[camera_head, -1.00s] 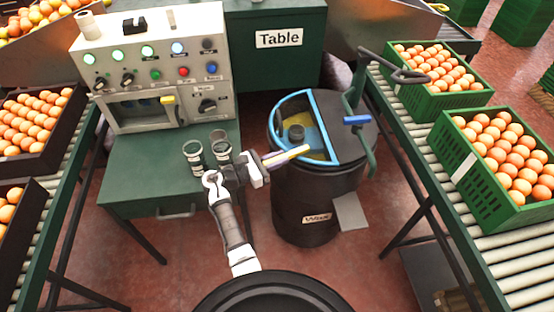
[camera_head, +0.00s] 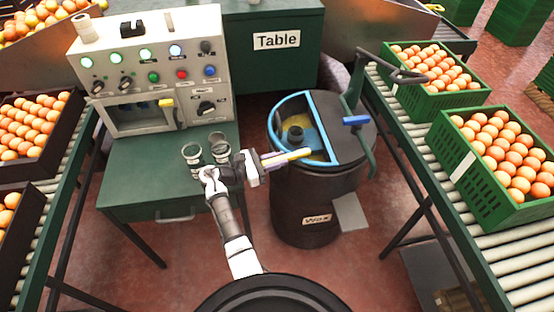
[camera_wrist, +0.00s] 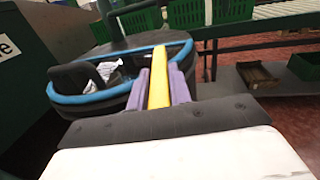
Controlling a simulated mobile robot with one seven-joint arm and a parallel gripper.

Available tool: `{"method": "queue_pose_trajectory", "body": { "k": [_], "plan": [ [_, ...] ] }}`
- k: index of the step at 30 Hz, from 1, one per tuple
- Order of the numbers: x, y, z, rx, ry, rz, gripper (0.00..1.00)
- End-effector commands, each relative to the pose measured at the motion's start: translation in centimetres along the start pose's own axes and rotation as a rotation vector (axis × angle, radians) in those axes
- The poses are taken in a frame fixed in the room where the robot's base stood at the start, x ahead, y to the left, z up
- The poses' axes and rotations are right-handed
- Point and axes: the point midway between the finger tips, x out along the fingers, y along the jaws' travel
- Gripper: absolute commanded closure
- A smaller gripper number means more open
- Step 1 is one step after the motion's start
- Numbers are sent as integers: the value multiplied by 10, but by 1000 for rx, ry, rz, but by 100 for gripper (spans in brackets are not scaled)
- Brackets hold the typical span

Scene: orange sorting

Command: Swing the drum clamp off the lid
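The dark drum (camera_head: 318,205) labelled Wax stands at centre. A blue-rimmed opening (camera_head: 283,112) takes up the left part of its top, and the dark lid (camera_head: 345,143) covers the right. The dark green drum clamp (camera_head: 352,95), with a blue grip (camera_head: 356,120), lies across the lid side. My gripper (camera_head: 287,158) is at the drum's near left rim, left of the clamp. In the wrist view its purple fingers (camera_wrist: 160,85) close on a yellow bar (camera_wrist: 158,80), which points toward the drum opening. Whether the bar touches the rim is unclear. The clamp is not clear in the wrist view.
A green bench (camera_head: 130,190) with a control panel (camera_head: 150,70) and two small cups (camera_head: 205,155) stands left. Roller conveyors with crates of oranges (camera_head: 505,185) run along both sides. A grey flap (camera_head: 350,212) sticks out from the drum's front.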

Motion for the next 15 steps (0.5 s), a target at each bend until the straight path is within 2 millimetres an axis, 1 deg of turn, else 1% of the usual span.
{"method": "queue_pose_trajectory", "body": {
  "k": [1,4,12,15],
  "plan": [
    [0,0,0,-1,0,1,73],
    [0,0,0,-1,0,1,60],
    [0,0,1,0,0,1,60],
    [0,0,6,2,0,1,60]
  ]
}}
